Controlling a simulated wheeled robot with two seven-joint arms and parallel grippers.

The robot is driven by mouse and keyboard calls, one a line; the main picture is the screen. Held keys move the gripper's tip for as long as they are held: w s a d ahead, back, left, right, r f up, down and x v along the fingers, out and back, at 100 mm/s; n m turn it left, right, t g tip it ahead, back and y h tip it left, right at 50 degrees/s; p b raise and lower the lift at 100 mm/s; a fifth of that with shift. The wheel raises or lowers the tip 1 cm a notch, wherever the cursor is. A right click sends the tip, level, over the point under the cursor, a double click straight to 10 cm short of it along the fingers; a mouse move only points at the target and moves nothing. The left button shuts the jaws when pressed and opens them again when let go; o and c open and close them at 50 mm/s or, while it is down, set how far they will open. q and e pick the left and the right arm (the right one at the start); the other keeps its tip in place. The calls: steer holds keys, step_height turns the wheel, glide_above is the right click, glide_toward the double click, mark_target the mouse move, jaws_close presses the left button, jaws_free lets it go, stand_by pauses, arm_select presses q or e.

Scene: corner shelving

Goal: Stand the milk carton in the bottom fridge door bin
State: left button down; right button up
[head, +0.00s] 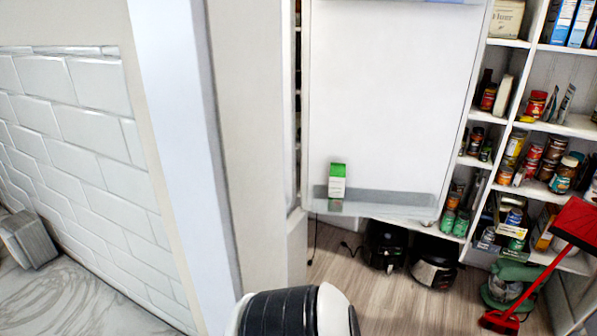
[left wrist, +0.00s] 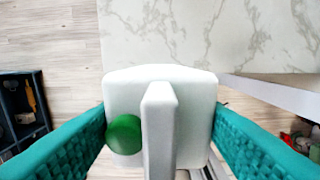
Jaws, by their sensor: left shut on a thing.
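In the left wrist view my left gripper (left wrist: 160,125) has its teal fingers closed on both sides of the milk carton (left wrist: 190,100). The carton is white with a top ridge and a round green cap, seen from above. Neither carton nor gripper shows in the head view. There, the white fridge door (head: 390,90) has a translucent grey bottom bin (head: 395,200) along its lower edge. A small green and white box (head: 338,183) stands upright at the bin's left end; the rest of the bin looks empty. My right gripper is not in view.
A corner shelf (head: 500,120) with jars and boxes stands right of the door. Dark appliances (head: 385,245) sit on the wood floor below, with a red broom (head: 540,275) at right. A pale wall edge (head: 185,150) stands at left. The wrist view shows a marble counter (left wrist: 230,35).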

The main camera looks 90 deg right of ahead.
arm_select(q)
steer(key=s+a+f+n, duration=0.1)
steer(key=s+a+f, duration=0.3)
steer(key=f, duration=0.4)
steer(key=s+a+f+n, duration=0.2)
steer(key=s+a+f, duration=0.2)
steer(key=a+f, duration=0.3)
steer(key=s+a+f+n, duration=0.1)
steer(key=s+a+f, duration=0.3)
steer(key=f, duration=0.7)
steer(key=shift+s+a, duration=0.3)
steer(key=shift+a, duration=0.45)
steer(key=shift+n, duration=0.3)
